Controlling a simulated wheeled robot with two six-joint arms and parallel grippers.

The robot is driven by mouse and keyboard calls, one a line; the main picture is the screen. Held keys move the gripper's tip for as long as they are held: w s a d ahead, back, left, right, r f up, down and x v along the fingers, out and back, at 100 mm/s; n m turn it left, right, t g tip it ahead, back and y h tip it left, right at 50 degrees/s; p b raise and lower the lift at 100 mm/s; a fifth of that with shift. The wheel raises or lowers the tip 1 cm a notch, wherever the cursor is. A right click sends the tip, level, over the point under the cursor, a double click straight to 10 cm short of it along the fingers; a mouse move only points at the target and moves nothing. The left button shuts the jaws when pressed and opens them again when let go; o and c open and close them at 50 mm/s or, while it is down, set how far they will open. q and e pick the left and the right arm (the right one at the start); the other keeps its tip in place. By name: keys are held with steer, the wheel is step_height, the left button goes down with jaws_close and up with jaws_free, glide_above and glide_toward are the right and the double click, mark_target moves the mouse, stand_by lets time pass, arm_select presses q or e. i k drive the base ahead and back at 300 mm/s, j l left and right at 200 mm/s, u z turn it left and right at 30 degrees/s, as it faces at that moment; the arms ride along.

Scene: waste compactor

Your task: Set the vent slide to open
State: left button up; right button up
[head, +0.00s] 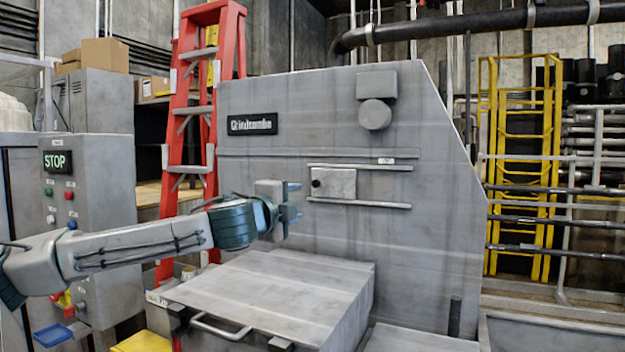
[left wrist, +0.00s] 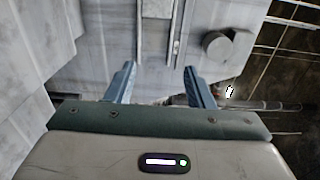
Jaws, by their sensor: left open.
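The vent slide (head: 333,183) is a grey plate with a small black knob near its left side. It sits at the left part of two horizontal rails (head: 360,204) on the grey machine's front. A small label (head: 385,161) is above the right part of the rails; I cannot read it. My left gripper (head: 293,203) is open and empty, in front of the panel and just left of the slide. In the left wrist view my fingers (left wrist: 160,83) are spread, and the slide plate (left wrist: 156,9) shows at the top edge. My right gripper is not in view.
A round cap (head: 375,114) sticks out above the rails. A grey hatch (head: 270,285) with a bar handle lies below my arm. A STOP control box (head: 75,195) stands at the left, a red ladder (head: 190,130) behind. The panel right of the slide is clear.

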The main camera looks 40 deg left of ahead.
mark_target(326, 182)
steer(key=i+j, duration=0.3)
steer(key=j, duration=0.15)
steer(key=i+j, duration=0.35)
steer(key=j, duration=0.1)
